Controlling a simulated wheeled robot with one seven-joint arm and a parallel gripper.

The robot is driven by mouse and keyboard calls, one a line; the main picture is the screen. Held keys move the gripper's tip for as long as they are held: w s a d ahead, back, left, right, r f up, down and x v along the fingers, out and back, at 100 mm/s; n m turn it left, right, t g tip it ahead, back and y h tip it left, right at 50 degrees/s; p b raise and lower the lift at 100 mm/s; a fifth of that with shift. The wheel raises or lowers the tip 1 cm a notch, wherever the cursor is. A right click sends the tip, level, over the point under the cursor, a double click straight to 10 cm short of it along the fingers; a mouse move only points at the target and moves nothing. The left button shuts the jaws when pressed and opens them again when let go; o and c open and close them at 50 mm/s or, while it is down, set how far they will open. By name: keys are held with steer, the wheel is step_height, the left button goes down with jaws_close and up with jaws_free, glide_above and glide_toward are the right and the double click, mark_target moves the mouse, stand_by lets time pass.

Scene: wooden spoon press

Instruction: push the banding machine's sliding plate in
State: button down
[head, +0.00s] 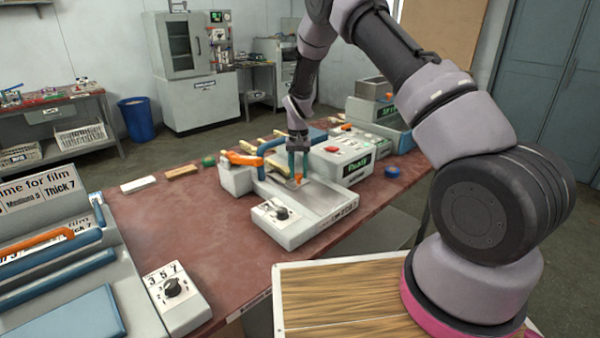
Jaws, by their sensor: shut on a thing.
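The banding machine (288,232) is a pale grey unit on the red-brown table, with a dial on its front and a blue handle along its back left. A flat grey metal sliding plate (318,199) lies on its top. A small orange knob (298,178) stands up at the plate. My gripper (298,172) points straight down with its teal fingers at this knob and appears shut on it. The fingers hide part of the knob, and I cannot tell exactly how far in the plate sits.
A machine with a green "Ready" display (357,166) stands right behind. Another machine with a blue handle and a dial (172,288) fills the front left. A blue roll (392,171) lies at the table's right edge. Bare tabletop (185,215) lies between the two machines.

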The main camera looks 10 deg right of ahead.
steer(key=shift+w+a+r, duration=0.15)
steer(key=shift+w+a, duration=0.05)
steer(key=c, duration=0.5)
jaws_free()
steer(key=shift+a, duration=0.1)
step_height(320, 180, up, 11)
steer(key=shift+f, duration=0.2)
